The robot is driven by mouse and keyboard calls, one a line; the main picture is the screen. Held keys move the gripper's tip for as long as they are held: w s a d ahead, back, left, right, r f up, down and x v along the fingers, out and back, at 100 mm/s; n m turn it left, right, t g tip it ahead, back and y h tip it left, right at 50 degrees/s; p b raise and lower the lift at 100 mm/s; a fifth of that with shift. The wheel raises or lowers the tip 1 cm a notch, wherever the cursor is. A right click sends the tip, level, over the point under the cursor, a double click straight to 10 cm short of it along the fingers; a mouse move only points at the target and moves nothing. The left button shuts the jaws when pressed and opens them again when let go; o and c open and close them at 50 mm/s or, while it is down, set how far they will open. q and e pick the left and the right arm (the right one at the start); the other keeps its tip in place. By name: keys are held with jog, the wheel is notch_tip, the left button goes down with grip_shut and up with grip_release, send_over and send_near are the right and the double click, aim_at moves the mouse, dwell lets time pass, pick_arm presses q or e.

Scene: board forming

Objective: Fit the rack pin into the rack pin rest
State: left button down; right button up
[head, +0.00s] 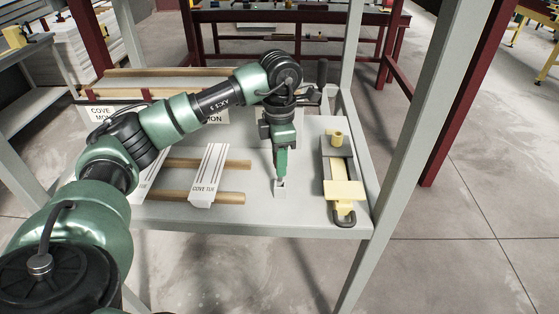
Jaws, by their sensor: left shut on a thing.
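My left gripper (281,176) points down over the grey shelf, near its front edge. Its jaws are shut on the rack pin, which is very small here and mostly hidden by the fingers. A small pale block (279,193), which looks like the rack pin rest, sits on the shelf right under the fingertips. A dark spot shows at its top. I cannot tell whether the pin is inside the rest or just above it. My right gripper is not in view.
White moulding pieces (208,172) lie across wooden rails (238,164) to the left. A yellow and grey clamp-like tool (341,178) lies to the right. A grey post (384,160) rises at the shelf's right side. The shelf (258,215) is bare around the block.

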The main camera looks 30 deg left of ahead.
aim_at(279, 181)
pick_arm(q)
jog(key=shift+f+b, duration=0.35)
jog(key=shift+f, duration=0.3)
jog(key=shift+f+b, duration=1.2)
jog(key=shift+f, duration=0.45)
jog(key=c, duration=1.1)
grip_release()
jog(key=shift+r, duration=0.1)
notch_tip(279, 181, up, 8)
jog(key=shift+f+b, duration=0.1)
jog(key=shift+b, duration=0.45)
